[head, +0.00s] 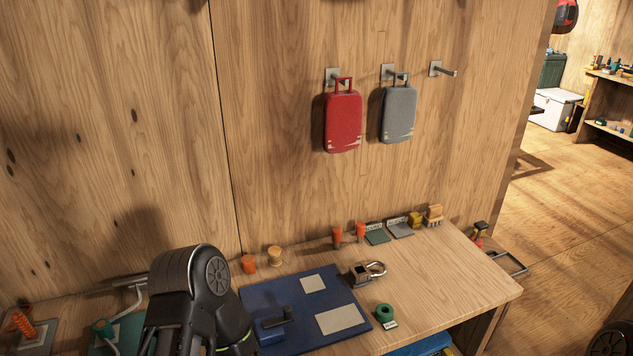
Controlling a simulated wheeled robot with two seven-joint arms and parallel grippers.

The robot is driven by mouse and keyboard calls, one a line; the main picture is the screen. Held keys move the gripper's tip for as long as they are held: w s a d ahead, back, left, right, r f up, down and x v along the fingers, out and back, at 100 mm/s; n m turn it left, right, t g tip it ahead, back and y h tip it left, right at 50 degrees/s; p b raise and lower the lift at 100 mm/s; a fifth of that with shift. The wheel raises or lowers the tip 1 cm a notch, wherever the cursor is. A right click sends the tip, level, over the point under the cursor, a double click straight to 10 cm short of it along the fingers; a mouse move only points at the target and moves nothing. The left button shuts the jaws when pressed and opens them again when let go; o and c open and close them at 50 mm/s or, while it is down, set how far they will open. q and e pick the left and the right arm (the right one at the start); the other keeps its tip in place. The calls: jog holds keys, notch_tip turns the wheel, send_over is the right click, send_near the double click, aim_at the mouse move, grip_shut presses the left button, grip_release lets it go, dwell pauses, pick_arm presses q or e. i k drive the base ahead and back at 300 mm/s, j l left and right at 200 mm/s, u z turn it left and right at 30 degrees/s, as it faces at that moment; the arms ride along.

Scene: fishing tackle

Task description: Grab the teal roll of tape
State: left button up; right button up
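The teal roll of tape (385,312) sits on the wooden workbench (450,285), just right of the blue mat (258,297). A small pale label lies at its front edge. A black link of my arm rises at the lower left of the head view, well to the left of the tape. No fingertips of either gripper show, so I cannot see their state.
A metal clamp-like tool (362,273) lies behind the tape. Orange spools (248,264) and small boxes line the back of the bench. Red (343,122) and grey (398,114) cases hang on wall hooks. Bare bench lies right of the tape.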

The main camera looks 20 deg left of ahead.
aim_at(103, 327)
jog(key=u, duration=1.1)
